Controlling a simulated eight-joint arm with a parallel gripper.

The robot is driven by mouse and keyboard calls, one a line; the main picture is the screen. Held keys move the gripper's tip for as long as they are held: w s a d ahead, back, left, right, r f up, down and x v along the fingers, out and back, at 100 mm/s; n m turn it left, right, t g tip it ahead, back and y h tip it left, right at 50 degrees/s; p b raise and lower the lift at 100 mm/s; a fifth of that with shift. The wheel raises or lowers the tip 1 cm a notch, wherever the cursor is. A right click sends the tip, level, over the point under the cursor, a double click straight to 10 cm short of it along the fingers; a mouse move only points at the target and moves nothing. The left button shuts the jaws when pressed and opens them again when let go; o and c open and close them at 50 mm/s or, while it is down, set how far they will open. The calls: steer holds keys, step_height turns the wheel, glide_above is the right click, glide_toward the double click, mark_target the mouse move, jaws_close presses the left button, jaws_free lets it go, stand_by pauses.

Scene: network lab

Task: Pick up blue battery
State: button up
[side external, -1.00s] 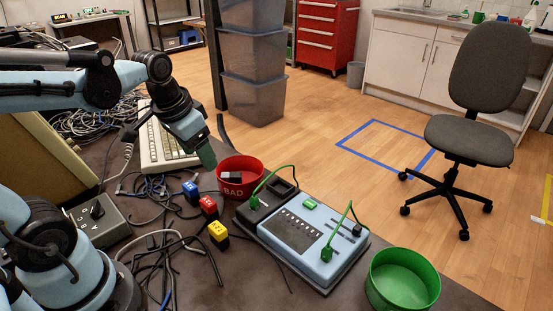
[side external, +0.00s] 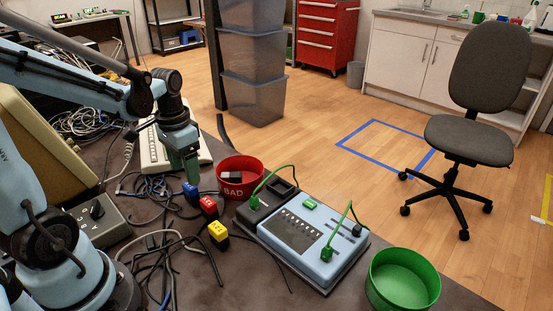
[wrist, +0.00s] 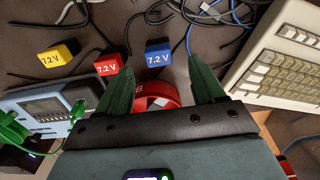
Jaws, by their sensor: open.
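The blue battery (side external: 191,193) stands on the dark table, left of the red bin; in the wrist view the blue battery (wrist: 158,55) shows a "7.2 V" label. My gripper (side external: 189,174) points down just above and behind it in the side view. In the wrist view my gripper (wrist: 157,75) has its two green fingers spread apart with nothing held between them. The blue battery lies just beyond the fingertips, between their lines. The red battery (side external: 208,206) and the yellow battery (side external: 218,233) stand in a row with it.
The red "BAD" bin (side external: 240,183) holds a dark item. The blue-grey tester (side external: 297,239) with green cables is to the right, with a green bin (side external: 402,283) beyond. A keyboard (side external: 154,152) stands behind. Loose black cables (side external: 160,250) lie around the batteries.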

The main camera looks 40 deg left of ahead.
mark_target(191, 194)
steer(key=shift+w+d+f, duration=0.1)
steer(key=shift+f, duration=2.8)
steer(key=c, duration=1.1)
